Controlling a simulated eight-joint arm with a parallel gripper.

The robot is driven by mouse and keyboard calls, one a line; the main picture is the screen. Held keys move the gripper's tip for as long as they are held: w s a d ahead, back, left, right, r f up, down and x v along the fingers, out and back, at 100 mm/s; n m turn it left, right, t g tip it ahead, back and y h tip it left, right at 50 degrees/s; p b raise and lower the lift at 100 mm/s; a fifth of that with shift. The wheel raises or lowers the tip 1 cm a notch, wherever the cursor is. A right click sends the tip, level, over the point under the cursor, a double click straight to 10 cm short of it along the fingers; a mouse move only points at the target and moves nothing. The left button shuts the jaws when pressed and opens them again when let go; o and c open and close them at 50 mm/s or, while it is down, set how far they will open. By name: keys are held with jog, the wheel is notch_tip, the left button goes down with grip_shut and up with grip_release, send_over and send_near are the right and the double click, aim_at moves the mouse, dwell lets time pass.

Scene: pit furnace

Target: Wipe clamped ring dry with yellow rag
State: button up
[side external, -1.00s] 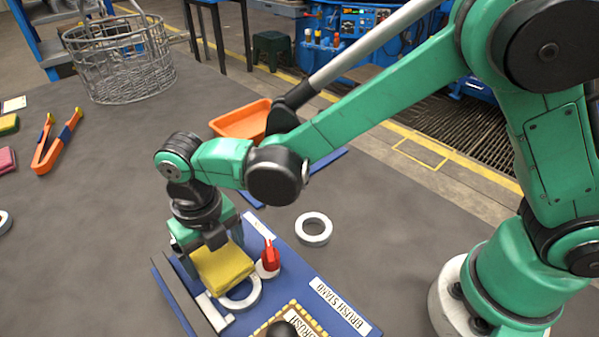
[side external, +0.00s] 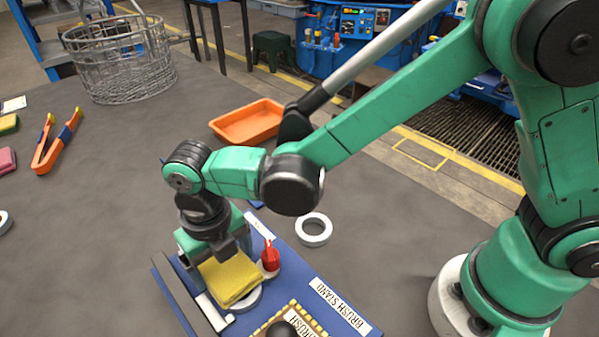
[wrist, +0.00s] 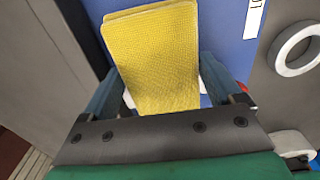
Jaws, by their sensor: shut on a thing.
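My gripper (side external: 222,262) is shut on the folded yellow rag (side external: 231,281), over the blue stand. In the wrist view the rag (wrist: 153,55) stretches out from between the jaws. The white ring (side external: 247,299) in the clamp lies under the rag, and only part of its rim shows. The rag looks to be on or just above the ring; I cannot tell whether they touch. A red clamp handle (side external: 270,257) stands upright beside the ring.
The blue stand (side external: 308,270) also bears a brush (side external: 283,328) at the front. A loose ring (side external: 313,230) lies behind it. An orange tray (side external: 248,121), a wire basket (side external: 120,60), orange tongs (side external: 57,145) and other cloths (side external: 7,160) are farther off. The grey table between is clear.

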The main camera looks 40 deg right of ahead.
jog(key=shift+w, duration=1)
jog(key=shift+r, duration=3.5)
jog(key=shift+d, duration=0.1)
